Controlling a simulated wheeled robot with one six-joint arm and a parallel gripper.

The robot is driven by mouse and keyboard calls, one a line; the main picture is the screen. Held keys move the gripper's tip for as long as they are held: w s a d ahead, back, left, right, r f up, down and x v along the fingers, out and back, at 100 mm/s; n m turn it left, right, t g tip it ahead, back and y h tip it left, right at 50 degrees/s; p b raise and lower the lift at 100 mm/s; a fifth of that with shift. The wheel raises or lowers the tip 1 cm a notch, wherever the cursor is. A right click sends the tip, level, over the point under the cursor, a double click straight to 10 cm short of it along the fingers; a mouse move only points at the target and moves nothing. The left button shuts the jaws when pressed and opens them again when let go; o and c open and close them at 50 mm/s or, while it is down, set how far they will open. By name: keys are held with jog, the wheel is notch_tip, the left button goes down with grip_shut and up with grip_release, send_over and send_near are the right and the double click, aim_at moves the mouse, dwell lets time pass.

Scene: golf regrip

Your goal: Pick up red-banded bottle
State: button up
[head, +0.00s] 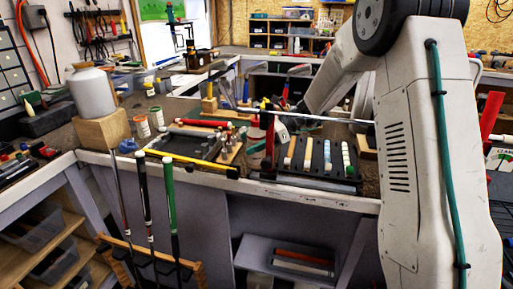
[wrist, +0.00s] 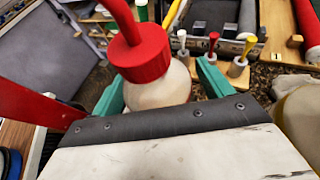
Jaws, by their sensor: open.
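A pale squeeze bottle (wrist: 165,93) with a red screw cap and red spout stands in the middle of the wrist view. My gripper (wrist: 160,82) is open, with one teal finger on each side of the bottle. I cannot tell whether either finger touches it.
A black rack (head: 318,163) with grips stands near the front edge. Several golf clubs (head: 144,195) lean at the front left. A white jug (head: 92,92) stands on a wooden block (head: 103,130). In the wrist view, small red, white and yellow pegs (wrist: 213,42) stand beyond the bottle.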

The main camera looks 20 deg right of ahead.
jog(key=c, duration=1.2)
jog(key=shift+r, duration=0.2)
notch_tip(320, 180, up, 18)
jog(key=shift+f, duration=0.1)
